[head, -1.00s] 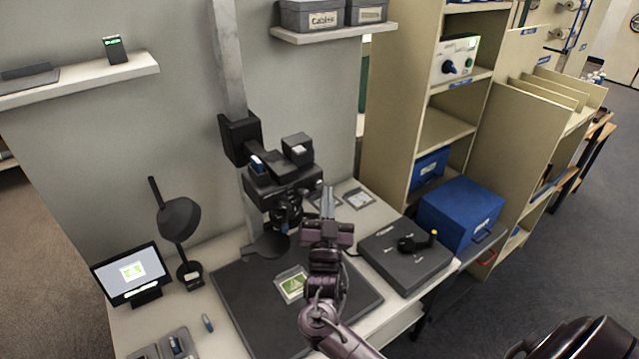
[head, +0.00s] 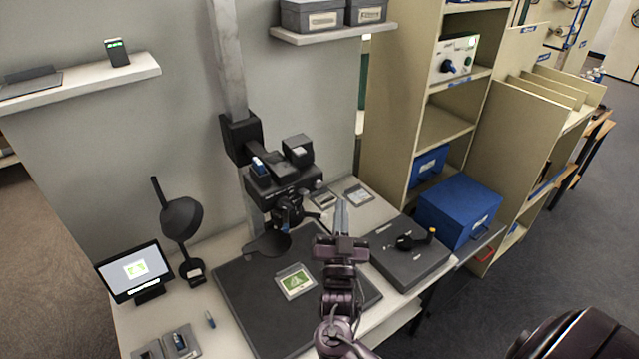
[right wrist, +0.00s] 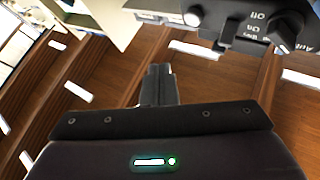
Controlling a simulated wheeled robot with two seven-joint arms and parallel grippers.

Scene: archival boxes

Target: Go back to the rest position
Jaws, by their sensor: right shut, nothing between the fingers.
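My right gripper (head: 342,215) is in the head view, over the right part of the copy-stand desk, with its fingers pointing away from me. It is shut and empty. In the right wrist view the two fingers (right wrist: 158,84) lie together, with nothing between them. My left gripper is not in view.
A grey control box (head: 408,262) is right of my gripper. A monitor (head: 135,271) and lamp (head: 181,218) stand left. A blue box (head: 459,211) sits beyond the control box.

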